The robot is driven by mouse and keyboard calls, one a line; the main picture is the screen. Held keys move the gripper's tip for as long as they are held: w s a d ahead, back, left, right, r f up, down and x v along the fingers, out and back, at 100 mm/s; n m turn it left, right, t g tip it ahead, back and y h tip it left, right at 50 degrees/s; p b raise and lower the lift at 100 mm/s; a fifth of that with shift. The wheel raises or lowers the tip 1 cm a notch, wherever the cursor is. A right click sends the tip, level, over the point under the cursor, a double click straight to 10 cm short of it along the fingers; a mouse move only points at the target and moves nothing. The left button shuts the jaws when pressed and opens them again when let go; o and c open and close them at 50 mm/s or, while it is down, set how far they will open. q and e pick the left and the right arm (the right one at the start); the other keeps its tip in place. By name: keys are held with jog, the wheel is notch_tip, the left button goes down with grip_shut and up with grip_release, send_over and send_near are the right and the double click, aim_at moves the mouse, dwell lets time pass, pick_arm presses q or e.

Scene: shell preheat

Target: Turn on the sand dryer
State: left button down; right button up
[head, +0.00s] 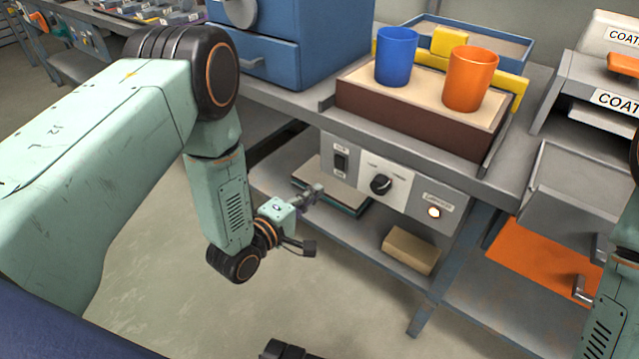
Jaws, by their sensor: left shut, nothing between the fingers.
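A grey control panel (408,205) sits under the front edge of the bench. It carries a black rocker switch (340,162) with small labels above and below, a black round knob (381,184) on a pale plate, and a round lamp (433,212) that looks lit. Above it on the bench stands a brown box with a sand-coloured top (410,122), which may be the sand dryer. My left gripper (312,218) is shut and empty, in front of and below the switch, apart from the panel. The switch's position is too small to tell. My right gripper is out of view.
A blue cup (396,57) and an orange cup (470,79) stand on the brown box. A blue drawer cabinet (290,50) is behind. The lower shelf (365,240) holds a tan block (410,250). Grey trays (580,185) are at right. The floor at left is clear.

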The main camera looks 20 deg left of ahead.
pick_arm(q)
jog(key=s+a+f+p, duration=0.1)
jog(key=s+a, duration=0.1)
jog(key=s, duration=0.4)
jog(key=shift+s+a+p, duration=0.2)
jog(key=shift+a+p, duration=0.05)
jog(key=shift+p, duration=0.1)
